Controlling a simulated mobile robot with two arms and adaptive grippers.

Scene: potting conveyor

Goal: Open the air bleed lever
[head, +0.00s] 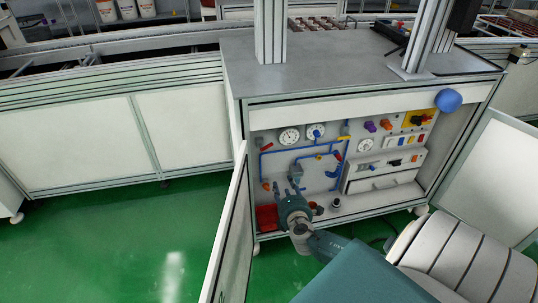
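An open cabinet holds a panel with blue air pipes (301,151), gauges and several small coloured levers. A red lever (267,147) is at the upper left of the pipes, and another red lever (338,156) is at their right. A yellow lever (345,138) is at the upper right. I cannot tell which one is the air bleed lever. My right gripper (286,181) reaches in from below, in front of the panel's lower left pipes. Its fingers look apart with nothing visible between them. It hides part of the panel behind it. My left gripper is out of view.
The open left door (231,236) stands close to my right arm, and the open right door (490,178) is at the right. A red box (267,217) sits at the cabinet's lower left. A drawer (382,183) is right of the pipes. The green floor is clear at left.

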